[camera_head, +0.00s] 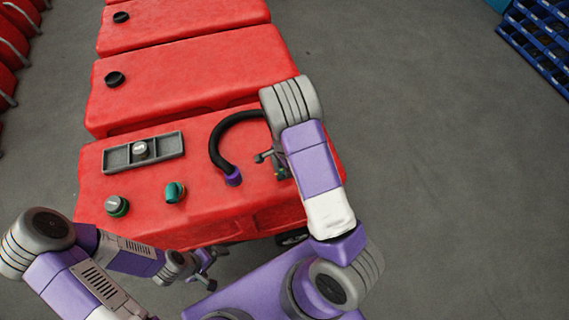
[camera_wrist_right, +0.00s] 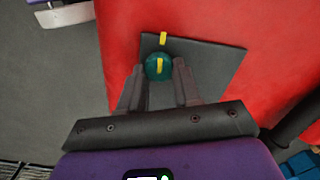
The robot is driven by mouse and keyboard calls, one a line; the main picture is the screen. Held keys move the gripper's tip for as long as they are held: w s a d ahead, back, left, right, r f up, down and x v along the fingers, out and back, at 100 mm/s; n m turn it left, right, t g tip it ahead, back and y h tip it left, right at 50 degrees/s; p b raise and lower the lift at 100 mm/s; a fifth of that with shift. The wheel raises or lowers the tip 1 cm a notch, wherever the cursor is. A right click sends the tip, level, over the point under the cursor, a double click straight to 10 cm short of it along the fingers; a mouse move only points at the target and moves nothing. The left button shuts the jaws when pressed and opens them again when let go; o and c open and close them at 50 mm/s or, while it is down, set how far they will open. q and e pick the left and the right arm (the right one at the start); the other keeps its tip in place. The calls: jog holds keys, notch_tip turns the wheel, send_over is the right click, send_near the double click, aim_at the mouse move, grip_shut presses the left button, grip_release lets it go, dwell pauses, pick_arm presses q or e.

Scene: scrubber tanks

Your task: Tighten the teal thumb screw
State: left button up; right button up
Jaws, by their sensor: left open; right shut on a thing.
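The teal thumb screw (camera_wrist_right: 158,67) is round with a yellow stripe across its top. It sits on a dark plate (camera_wrist_right: 215,60) on the red tank, which bears a yellow mark (camera_wrist_right: 163,39). The stripe points roughly toward that mark. My right gripper (camera_wrist_right: 159,75) is shut on the screw, one finger on each side. In the head view my right gripper (camera_head: 272,165) is over the tank's right part, and my arm hides most of the screw and plate. My left gripper (camera_head: 213,267) is open and empty in front of the tank's near edge.
More red tanks stand behind. The floor at right is clear up to blue pallets (camera_head: 540,40).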

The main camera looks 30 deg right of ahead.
jog(key=shift+w+d+r+m, duration=0.1)
jog(key=shift+w+r+m, duration=0.05)
jog(key=shift+m, duration=0.35)
jog(key=o, duration=0.9)
jog(key=shift+o, duration=0.8)
notch_tip(320, 180, up, 8)
jog(key=shift+f+p, duration=0.25)
jog(key=shift+p, duration=0.8)
